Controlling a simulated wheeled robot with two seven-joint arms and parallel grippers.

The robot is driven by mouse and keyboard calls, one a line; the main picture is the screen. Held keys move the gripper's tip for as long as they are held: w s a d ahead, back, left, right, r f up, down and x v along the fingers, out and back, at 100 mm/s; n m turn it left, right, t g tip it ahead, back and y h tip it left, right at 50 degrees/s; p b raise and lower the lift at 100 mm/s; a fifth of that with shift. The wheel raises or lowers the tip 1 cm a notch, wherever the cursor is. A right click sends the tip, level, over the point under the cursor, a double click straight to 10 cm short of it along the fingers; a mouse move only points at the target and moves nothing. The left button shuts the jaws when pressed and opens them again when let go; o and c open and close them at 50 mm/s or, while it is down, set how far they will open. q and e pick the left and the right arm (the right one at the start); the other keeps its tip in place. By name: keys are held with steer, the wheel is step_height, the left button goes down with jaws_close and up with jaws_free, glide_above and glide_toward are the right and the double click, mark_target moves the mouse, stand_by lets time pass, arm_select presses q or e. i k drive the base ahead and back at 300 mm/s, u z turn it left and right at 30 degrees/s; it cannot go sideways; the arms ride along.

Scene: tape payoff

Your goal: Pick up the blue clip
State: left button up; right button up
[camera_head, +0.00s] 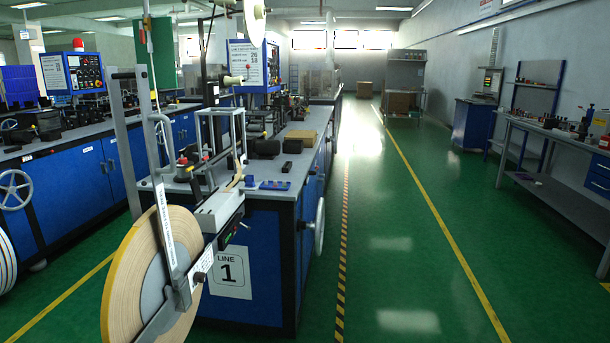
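A small flat blue piece (275,185) lies on the grey top of the near workbench (268,202), close to its front edge. A smaller dark blue piece (250,181) sits just left of it. Both are too small to tell for sure which one is the blue clip. Neither of my grippers shows in the head view.
A large tape reel (122,275) on a metal arm stands in front of the bench's left side. A tan block (300,134) and dark blocks lie farther back on the bench. A handwheel (319,226) juts from its right side. The green aisle (400,240) to the right is clear.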

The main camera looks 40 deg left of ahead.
mark_target(250, 179)
steer(key=z, duration=0.15)
steer(key=i, duration=2.15)
steer(key=u, duration=0.45)
